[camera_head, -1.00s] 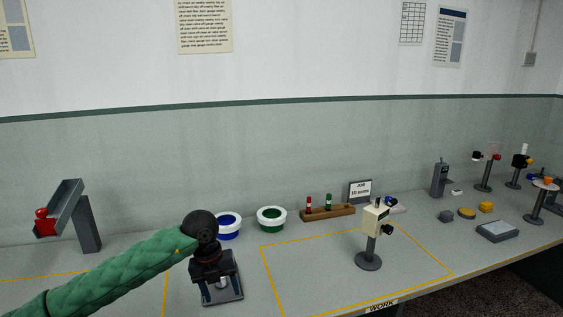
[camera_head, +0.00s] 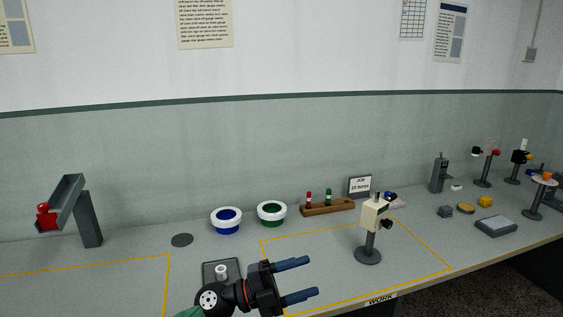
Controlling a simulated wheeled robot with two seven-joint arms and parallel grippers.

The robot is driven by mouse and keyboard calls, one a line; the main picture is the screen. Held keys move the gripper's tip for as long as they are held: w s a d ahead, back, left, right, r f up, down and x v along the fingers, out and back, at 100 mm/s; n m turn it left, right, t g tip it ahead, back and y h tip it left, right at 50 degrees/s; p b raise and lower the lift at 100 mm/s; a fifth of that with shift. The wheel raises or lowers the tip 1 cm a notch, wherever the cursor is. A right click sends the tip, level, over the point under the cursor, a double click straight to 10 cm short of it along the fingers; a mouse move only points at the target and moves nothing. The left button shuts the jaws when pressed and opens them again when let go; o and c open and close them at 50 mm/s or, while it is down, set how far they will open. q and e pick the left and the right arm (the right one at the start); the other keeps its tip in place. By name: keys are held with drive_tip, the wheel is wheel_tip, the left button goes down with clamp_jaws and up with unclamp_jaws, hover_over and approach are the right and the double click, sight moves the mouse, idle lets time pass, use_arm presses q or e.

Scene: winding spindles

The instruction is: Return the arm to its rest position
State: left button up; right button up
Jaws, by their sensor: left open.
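My left gripper (camera_head: 304,280) is in the lower middle of the head view, at the front of the bench. Its two blue fingers point right and are apart, with nothing between them. It hangs over the left front part of the yellow-outlined work area. The arm behind it is mostly cut off by the bottom edge. The cream winder (camera_head: 374,213) on its grey round stand is upright, to the right of the gripper and apart from it. My right gripper is not in view.
A dark tray (camera_head: 232,267) with a white piece sits just behind my left wrist. A blue-filled bowl (camera_head: 227,220), a green-filled bowl (camera_head: 271,212) and a wooden rack (camera_head: 328,208) stand behind. A sign (camera_head: 360,187) reads 10 turns.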

use_arm(q)
drive_tip(key=w+a+n+t+y, duration=0.4)
drive_tip(key=a+n+t+y, duration=0.5)
drive_tip(key=n+t, duration=0.8)
drive_tip(key=s+a+f+n+g+y, duration=0.4)
drive_tip(key=a+f+n+y, duration=0.75)
drive_tip(key=f, duration=0.45)
drive_tip(key=s+a+f+g, duration=0.3)
drive_tip(key=s+f+g, duration=0.3)
drive_tip(key=s+f, duration=0.45)
drive_tip(key=s+a+f+g, duration=0.2)
drive_tip(key=s+f+g, duration=0.45)
drive_tip(key=s, duration=0.75)
drive_tip(key=s+d+f+g, duration=0.1)
drive_tip(key=d+f, duration=0.1)
drive_tip(key=f, duration=0.7)
drive_tip(key=s+d+f+g, duration=0.1)
drive_tip(key=d+f, duration=0.2)
drive_tip(key=f, duration=0.6)
drive_tip(key=shift+d+f+n+h, duration=0.3)
drive_tip(key=shift+f+n+h, duration=0.05)
drive_tip(key=shift+f+h, duration=0.1)
